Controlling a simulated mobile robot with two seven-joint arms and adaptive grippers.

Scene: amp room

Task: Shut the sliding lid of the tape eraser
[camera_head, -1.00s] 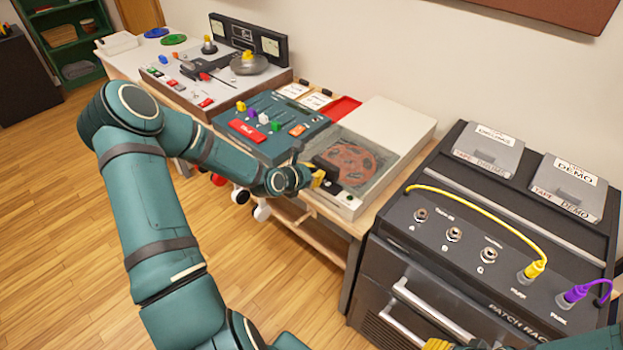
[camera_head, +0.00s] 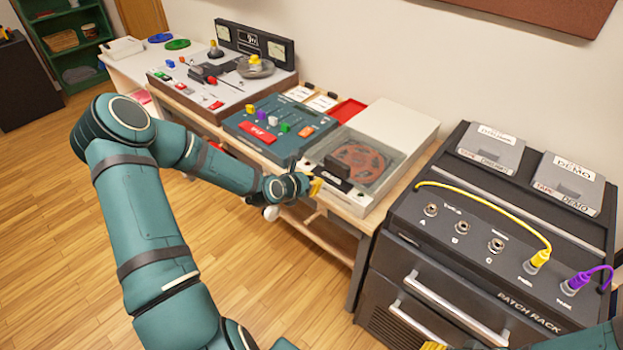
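The tape eraser (camera_head: 397,127) is the pale box on the bench, right of centre. A reddish-brown tape reel (camera_head: 360,158) shows in its front part, apparently under a see-through lid (camera_head: 388,170). A black block like a handle (camera_head: 337,171) stands at the lid's left side. My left gripper (camera_head: 316,187), with yellow fingertips, is just left of and in front of this block. It seems apart from it; its opening is too small to tell. My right gripper (camera_head: 436,346) shows only a yellow tip at the bottom edge.
A teal mixer (camera_head: 275,128) with coloured knobs sits left of the eraser, and a red tray (camera_head: 347,110) behind. The black patch rack (camera_head: 470,222) with yellow and purple cables stands at the right. Open wooden floor (camera_head: 60,200) lies at the left.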

